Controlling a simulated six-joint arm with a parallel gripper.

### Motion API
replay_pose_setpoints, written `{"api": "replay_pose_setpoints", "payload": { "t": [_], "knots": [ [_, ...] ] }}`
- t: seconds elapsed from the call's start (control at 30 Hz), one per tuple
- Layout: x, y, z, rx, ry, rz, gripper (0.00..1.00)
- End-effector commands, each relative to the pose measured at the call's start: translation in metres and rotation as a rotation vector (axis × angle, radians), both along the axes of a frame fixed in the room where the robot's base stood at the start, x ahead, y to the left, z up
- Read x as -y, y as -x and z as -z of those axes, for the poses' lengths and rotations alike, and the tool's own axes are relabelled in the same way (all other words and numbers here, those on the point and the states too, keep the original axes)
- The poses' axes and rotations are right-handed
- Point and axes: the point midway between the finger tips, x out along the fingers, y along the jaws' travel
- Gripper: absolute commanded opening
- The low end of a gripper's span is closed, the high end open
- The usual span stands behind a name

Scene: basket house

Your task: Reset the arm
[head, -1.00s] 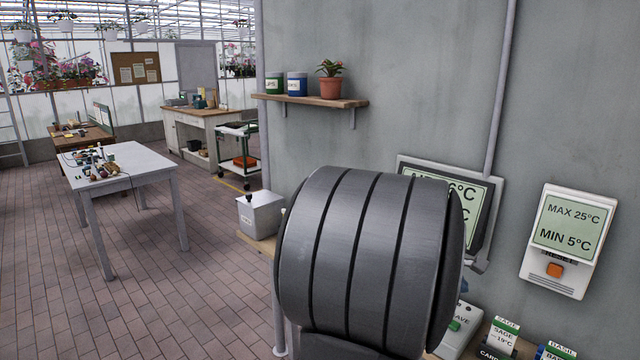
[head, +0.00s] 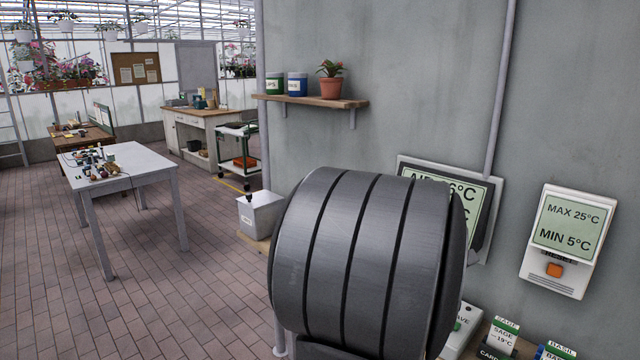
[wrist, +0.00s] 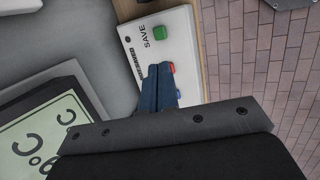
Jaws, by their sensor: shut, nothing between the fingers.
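My gripper (wrist: 158,86) shows in the wrist view with its dark blue fingers shut and nothing between them. Its tips are over a white panel (wrist: 138,48) marked SAVE, with a green button (wrist: 159,33) and partly hidden red (wrist: 171,68) and blue (wrist: 177,93) buttons beside the fingers. I cannot tell if the tips touch the panel. In the head view my large grey arm link fills the middle and hides the gripper; part of the SAVE panel (head: 462,328) shows at its right.
A wall display (head: 483,205) is partly behind my arm. A white MAX/MIN unit (head: 568,240) with an orange button hangs right of it. Sage (head: 502,335) and basil (head: 556,351) cards stand at the lower right. A grey box (head: 261,213) stands left of my arm.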

Motion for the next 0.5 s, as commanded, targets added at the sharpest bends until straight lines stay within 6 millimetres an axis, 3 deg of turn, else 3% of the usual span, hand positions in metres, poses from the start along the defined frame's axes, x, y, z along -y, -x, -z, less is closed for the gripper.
{"api": "replay_pose_setpoints", "payload": {
  "t": [0.27, 0.5],
  "knots": [
    [0.022, -0.005, 0.053, -0.002, -0.001, 0.001, 0.0],
    [0.002, -0.001, 0.002, 0.006, 0.004, -0.002, 0.0]
  ]
}}
